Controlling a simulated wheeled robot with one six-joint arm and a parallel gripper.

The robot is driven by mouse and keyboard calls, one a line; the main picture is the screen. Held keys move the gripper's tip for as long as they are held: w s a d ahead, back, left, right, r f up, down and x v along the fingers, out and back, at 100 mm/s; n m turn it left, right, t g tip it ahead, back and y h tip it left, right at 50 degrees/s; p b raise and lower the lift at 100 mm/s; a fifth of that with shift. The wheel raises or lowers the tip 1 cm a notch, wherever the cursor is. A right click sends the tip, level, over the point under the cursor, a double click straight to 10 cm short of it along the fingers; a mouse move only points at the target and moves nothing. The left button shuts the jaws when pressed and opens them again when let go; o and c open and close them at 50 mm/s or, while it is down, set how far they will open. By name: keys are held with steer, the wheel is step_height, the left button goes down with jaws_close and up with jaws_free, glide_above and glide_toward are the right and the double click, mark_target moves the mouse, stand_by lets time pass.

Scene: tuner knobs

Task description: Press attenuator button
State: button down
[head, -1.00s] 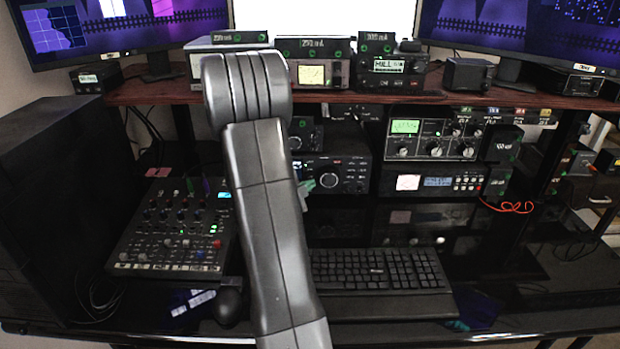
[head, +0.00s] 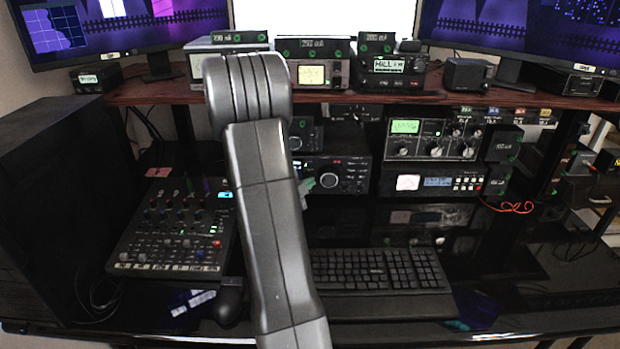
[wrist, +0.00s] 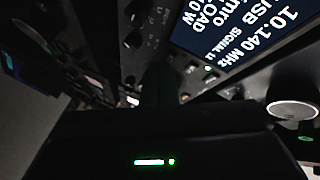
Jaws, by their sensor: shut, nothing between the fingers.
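A black radio (head: 350,177) with a round tuning knob stands on the desk under the wooden shelf. My arm covers its left part in the head view. In the wrist view the radio's blue display (wrist: 245,30) reads 10.140 MHz and USB, tilted. Small dark buttons and lit dots lie near the display, and a large pale knob (wrist: 293,110) is at the right. I cannot tell which button is the attenuator. My gripper (wrist: 160,82) is shut and empty, dark against the panel. Whether it touches the panel is unclear. In the head view my arm hides it.
A mixer (head: 175,225) stands left of my arm and a keyboard (head: 375,268) right of it. A tuner with knobs (head: 432,139) is stacked on another unit (head: 430,184) to the right. The wooden shelf (head: 150,94) carries more devices above.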

steer(key=shift+w, duration=0.25)
stand_by(0.6)
steer(key=shift+s, duration=0.75)
steer(key=shift+s+b, duration=0.75)
steer(key=shift+s, duration=1.75)
